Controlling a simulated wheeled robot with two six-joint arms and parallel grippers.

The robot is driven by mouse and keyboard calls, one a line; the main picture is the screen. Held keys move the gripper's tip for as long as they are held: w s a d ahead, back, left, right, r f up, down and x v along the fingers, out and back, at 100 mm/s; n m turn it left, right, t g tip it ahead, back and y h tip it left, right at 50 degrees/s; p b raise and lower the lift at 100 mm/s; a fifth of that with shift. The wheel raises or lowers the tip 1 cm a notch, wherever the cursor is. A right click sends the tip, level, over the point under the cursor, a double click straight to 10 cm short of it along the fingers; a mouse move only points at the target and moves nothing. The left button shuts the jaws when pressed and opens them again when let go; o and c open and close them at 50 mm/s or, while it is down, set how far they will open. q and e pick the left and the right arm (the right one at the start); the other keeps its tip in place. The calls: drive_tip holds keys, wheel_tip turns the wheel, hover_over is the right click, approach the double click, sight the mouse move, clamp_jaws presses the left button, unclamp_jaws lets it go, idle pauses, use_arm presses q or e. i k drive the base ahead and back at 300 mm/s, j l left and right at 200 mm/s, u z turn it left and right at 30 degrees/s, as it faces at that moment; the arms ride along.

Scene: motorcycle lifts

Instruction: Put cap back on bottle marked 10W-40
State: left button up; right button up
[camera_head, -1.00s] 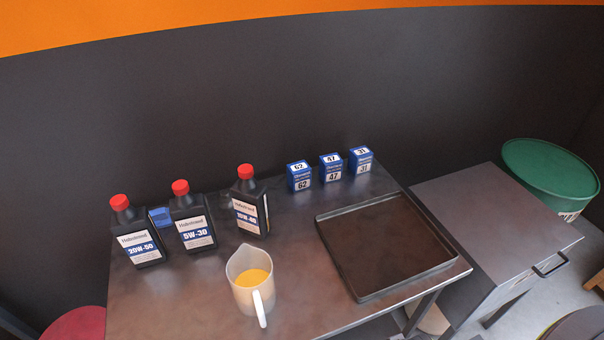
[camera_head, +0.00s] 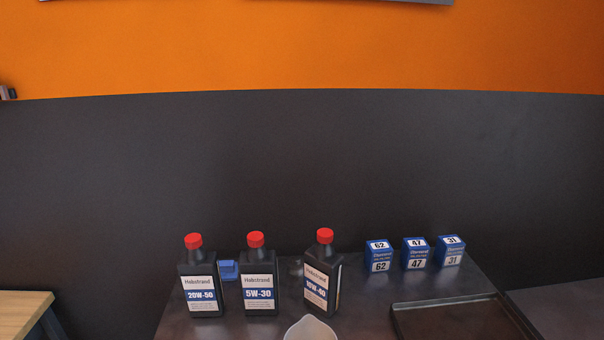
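The bottle marked 10W-40 (camera_head: 318,286) is black with a white and blue label and stands upright on the metal table. A red cap (camera_head: 325,236) sits on top of its neck. To its left stand the 5W-30 bottle (camera_head: 260,283) and the 20W-50 bottle (camera_head: 201,287), each also with a red cap on top. I cannot tell how tightly any cap sits. Neither of my grippers is in view.
The pale measuring jug (camera_head: 310,330) shows only its top at the bottom edge. Blue boxes marked 62 (camera_head: 379,256), 47 (camera_head: 415,253) and 31 (camera_head: 450,250) stand right of the bottles. A dark tray (camera_head: 450,304) lies at right. A blue object (camera_head: 228,270) is behind the bottles.

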sight(323, 281)
drive_tip(key=k+l+u, duration=0.35)
drive_tip(key=l, duration=0.15)
drive_tip(key=k+l+u, duration=0.7)
drive_tip(key=k, duration=0.15)
